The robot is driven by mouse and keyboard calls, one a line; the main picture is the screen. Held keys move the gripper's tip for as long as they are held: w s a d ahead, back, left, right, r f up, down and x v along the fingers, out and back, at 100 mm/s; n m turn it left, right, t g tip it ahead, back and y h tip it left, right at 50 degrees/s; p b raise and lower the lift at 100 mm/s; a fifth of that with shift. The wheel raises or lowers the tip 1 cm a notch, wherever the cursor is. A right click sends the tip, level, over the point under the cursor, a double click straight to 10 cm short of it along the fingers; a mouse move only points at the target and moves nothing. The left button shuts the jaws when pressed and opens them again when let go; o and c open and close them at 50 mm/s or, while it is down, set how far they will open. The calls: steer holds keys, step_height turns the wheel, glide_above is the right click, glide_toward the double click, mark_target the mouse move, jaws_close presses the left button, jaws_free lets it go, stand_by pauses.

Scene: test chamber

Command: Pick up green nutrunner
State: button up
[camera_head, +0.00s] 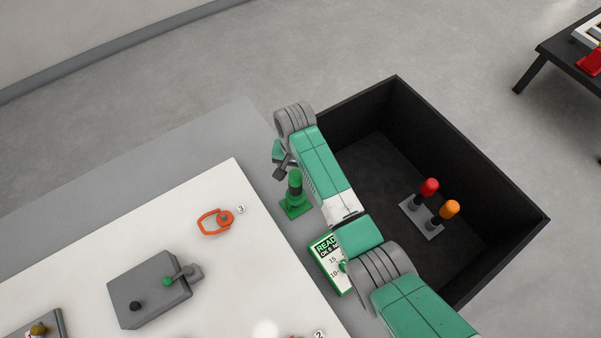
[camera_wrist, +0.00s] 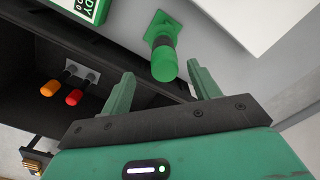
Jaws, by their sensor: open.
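The green nutrunner (camera_head: 294,194) stands upright on a square green base on the grey strip beside the white board, left of my arm in the head view. In the wrist view the nutrunner (camera_wrist: 163,58) shows between and beyond my fingertips, its rounded end towards me and its base farther off. My gripper (camera_wrist: 160,82) is open and empty, with one green finger on each side of the nutrunner in the picture. In the head view my gripper (camera_head: 281,170) is near the nutrunner's top, partly hidden by my own arm. I cannot tell whether they touch.
A black open bin (camera_head: 480,175) stands at right, holding a grey plate with a red knob (camera_head: 429,187) and an orange knob (camera_head: 449,209). A green-and-white sign (camera_head: 328,262) lies close by. The white board (camera_head: 90,250) carries a grey box (camera_head: 150,290) and an orange carabiner (camera_head: 214,222).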

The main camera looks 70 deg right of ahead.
mark_target(296, 176)
steer(key=shift+f+b, duration=0.6)
steer(key=shift+f, duration=0.9)
steer(key=f, duration=0.1)
steer(key=f+b, duration=0.2)
steer(key=f, duration=0.1)
steer(key=shift+w+d+f, duration=0.1)
steer(key=shift+w+d, duration=0.2)
steer(key=shift+f, duration=0.45)
